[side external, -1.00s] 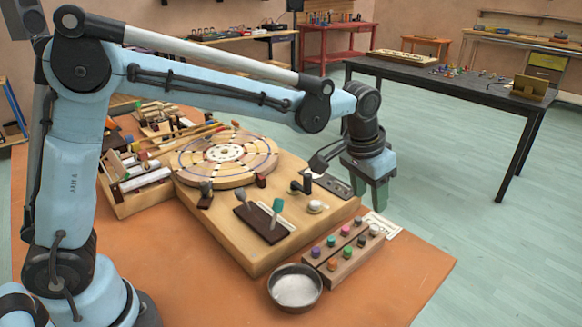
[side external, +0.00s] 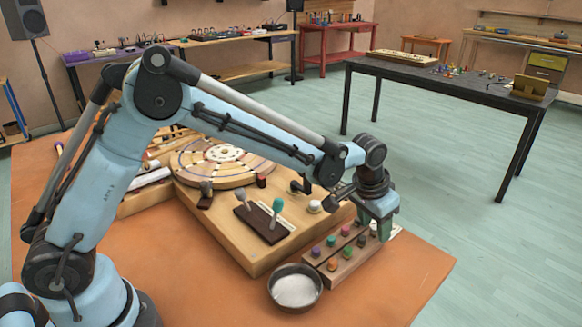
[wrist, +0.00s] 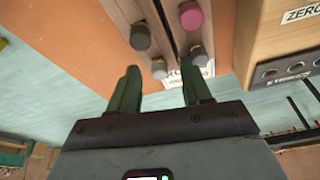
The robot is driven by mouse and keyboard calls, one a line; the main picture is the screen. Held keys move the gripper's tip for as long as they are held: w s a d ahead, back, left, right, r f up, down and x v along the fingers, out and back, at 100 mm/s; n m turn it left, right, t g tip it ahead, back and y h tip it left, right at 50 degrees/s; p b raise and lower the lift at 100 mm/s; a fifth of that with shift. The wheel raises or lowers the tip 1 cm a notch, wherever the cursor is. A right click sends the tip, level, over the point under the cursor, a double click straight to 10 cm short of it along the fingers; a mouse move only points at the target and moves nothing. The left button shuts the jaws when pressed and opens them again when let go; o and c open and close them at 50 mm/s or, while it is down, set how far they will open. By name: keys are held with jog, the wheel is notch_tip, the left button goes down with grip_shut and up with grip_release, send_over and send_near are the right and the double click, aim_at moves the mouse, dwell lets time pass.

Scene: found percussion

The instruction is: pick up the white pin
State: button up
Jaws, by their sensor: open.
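The wooden pin rack (side external: 345,271) holds two rows of coloured pins. The white pin (wrist: 159,69) looks like the greyish, shaded one at the end of the left row in the wrist view. There it appears between the fingertips, seemingly beyond them. In the side view the green fingers crowd that end of the rack, so the pin is hard to make out. My gripper (side external: 383,232) is open over the far right end of the rack; its two fingers also show in the wrist view (wrist: 159,74). Nothing is visibly held.
Close by are a dark grey pin (wrist: 141,37), a pink pin (wrist: 190,15) and another grey pin (wrist: 198,56). A metal bowl (side external: 295,288) stands before the rack. The wooden board (side external: 252,262) with levers lies behind it. The orange table's (side external: 400,285) front right is clear.

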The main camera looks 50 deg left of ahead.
jog(key=shift+c, duration=0.5)
grip_shut()
jog(key=shift+r, duration=0.15)
